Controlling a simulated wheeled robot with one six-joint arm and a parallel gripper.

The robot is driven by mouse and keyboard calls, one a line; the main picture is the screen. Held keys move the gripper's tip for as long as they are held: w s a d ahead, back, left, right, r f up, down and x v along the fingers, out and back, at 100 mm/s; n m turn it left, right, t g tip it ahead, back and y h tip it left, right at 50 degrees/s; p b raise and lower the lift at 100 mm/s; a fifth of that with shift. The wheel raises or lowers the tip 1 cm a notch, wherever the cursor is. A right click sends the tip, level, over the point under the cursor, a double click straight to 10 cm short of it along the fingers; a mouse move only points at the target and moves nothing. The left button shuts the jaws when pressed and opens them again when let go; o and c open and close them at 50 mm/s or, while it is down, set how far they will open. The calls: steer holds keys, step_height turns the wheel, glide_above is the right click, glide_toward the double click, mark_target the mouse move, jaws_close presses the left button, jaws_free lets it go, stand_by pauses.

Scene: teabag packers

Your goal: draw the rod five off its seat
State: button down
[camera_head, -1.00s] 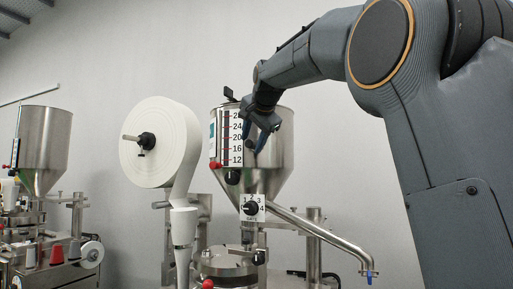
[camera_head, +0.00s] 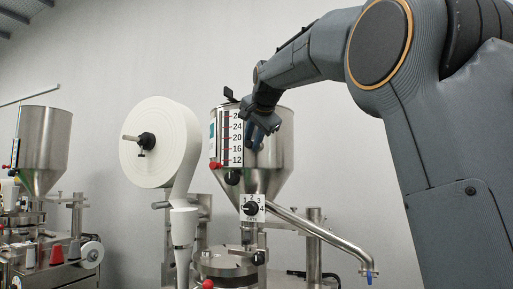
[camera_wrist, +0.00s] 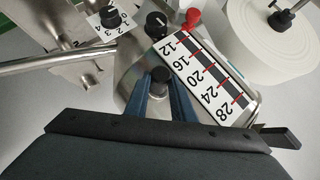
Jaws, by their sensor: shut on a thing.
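My gripper (camera_head: 257,141) is at the front of the steel hopper (camera_head: 278,150), just right of the numbered scale. In the wrist view its two blue fingers (camera_wrist: 160,92) are shut on a dark round-ended knob (camera_wrist: 160,75), which looks like the end of a short rod. The knob is in front of the hopper wall. Its far end is hidden, so I cannot tell whether it still touches its seat. No mark reading five shows on it.
The scale (camera_head: 226,139) with a red pointer (camera_head: 215,166) is close to the fingers. A black knob (camera_head: 232,177) and a numbered dial (camera_head: 251,208) are below. A white paper roll (camera_head: 160,142) stands left, and a steel pipe (camera_head: 320,233) slopes down right.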

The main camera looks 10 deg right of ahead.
steer(key=shift+s+a, duration=0.1)
steer(key=s+a+b, duration=0.4)
steer(key=s+a, duration=0.3)
steer(key=s, duration=0.3)
steer(key=shift+b, duration=0.35)
stand_by(1.5)
steer(key=shift+a, duration=0.1)
steer(key=shift+a, duration=0.1)
